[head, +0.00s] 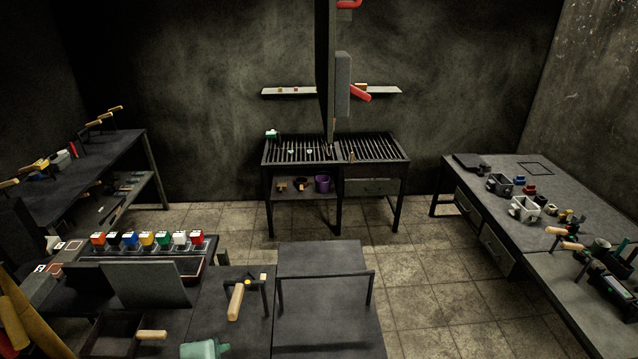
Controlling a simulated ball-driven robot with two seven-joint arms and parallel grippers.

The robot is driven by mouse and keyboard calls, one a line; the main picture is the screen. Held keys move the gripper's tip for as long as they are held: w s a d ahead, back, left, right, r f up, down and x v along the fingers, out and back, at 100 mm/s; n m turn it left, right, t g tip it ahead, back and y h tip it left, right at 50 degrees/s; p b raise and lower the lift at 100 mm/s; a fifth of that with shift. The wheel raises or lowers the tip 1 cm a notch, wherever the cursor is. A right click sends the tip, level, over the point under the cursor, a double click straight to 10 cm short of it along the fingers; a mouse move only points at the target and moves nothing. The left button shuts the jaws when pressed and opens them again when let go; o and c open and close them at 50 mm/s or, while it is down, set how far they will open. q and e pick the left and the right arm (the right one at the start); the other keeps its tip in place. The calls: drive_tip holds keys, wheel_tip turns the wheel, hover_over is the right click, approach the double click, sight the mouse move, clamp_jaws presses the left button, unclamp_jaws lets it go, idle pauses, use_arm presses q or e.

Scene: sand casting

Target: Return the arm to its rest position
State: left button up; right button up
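Neither of my grippers can be made out in the head view, and no arm of mine is clearly seen. A tall dark upright piece (325,60) comes down from the top edge in the middle, in front of the back wall. A grey block (343,80) and a red part (360,94) show beside it. I cannot tell what this piece is or whether it belongs to me.
A slatted bench (375,148) stands at the back wall, below a shelf (290,92). A right table (560,215) carries grey flasks and tools. Several coloured blocks (146,240) line a rack at left. A low dark table (325,325) is in front. Tiled floor (440,290) is clear between.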

use_arm(q)
drive_tip(key=s+a+n+y, duration=0.5)
drive_tip(key=s+a+n, duration=0.4)
drive_tip(key=a, duration=0.4)
drive_tip(key=s+d+f+g+h+b, duration=0.2)
drive_tip(key=f+b, duration=0.5)
drive_tip(key=f, duration=1.4)
drive_tip(key=s+d+f+g+h+b, duration=0.2)
drive_tip(key=f+b, duration=0.5)
drive_tip(key=f, duration=1.4)
drive_tip(key=s+f+n+g+b, duration=0.2)
drive_tip(key=s+f+b, duration=0.6)
drive_tip(key=s+f, duration=1.2)
wheel_tip(320, 180, down, 3)
drive_tip(key=shift+d+r+n+b, duration=0.2)
drive_tip(key=shift+d+n+b, duration=0.15)
drive_tip(key=shift+n, duration=0.45)
